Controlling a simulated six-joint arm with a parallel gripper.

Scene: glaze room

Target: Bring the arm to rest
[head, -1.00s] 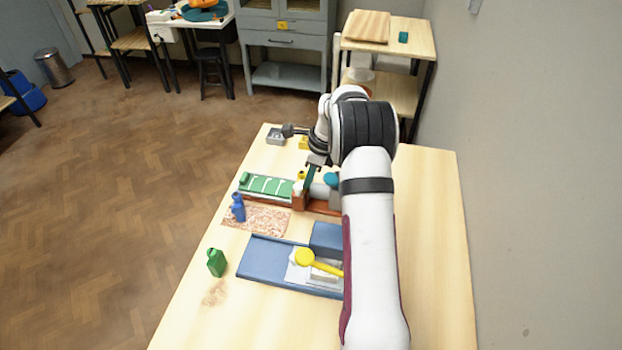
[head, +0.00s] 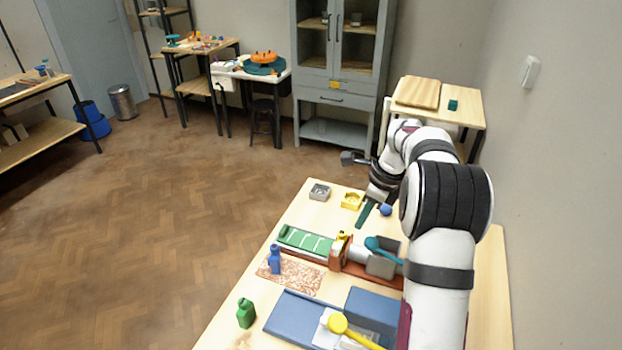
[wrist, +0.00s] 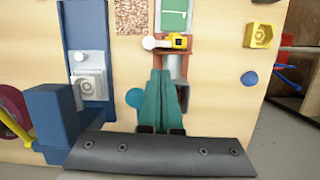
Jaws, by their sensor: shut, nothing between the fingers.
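My gripper (head: 366,214) is past the far side of the brown-ended fixture, with its dark green fingers pointing down over the table (head: 318,211). In the wrist view the same green fingers (wrist: 160,98) lie together, shut, with nothing between them. Beneath or beyond their tips in that view is the fixture's grey cylinder (wrist: 175,68). My arm reaches over the right part of the table in the head view and hides some of it.
The fixture has a green bed (head: 304,240) and brown block (head: 339,252). The wall stands at right.

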